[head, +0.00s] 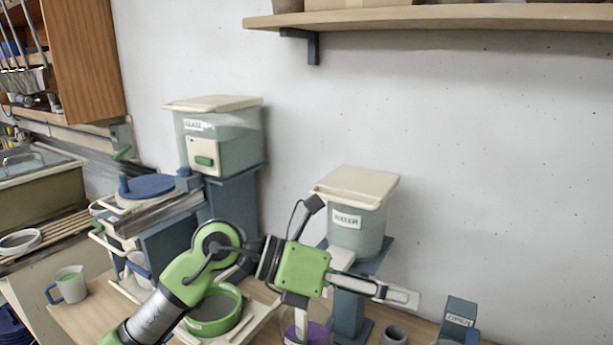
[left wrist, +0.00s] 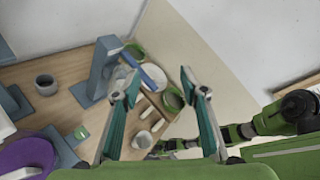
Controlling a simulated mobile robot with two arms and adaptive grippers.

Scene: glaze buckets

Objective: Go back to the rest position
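My left arm reaches in from the lower left of the head view. Its gripper (head: 400,296) points right, in front of the white-lidded water bucket (head: 360,215). In the left wrist view the two fingers of my left gripper (left wrist: 158,84) stand wide apart with nothing between them. A purple-filled container (head: 318,333) is partly hidden below the gripper. A green-rimmed bowl (head: 213,310) stands behind the forearm. My right arm does not show in the head view. A green and black arm, likely mine, shows at the right of the left wrist view; its gripper is too unclear to judge.
A glaze bucket (head: 218,140) stands on a blue stand at the back left. A measuring jug (head: 70,284) is on the bench at left. A grey cup (head: 394,335) and a blue labelled stand (head: 459,317) are at lower right. A shelf (head: 430,17) juts out above.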

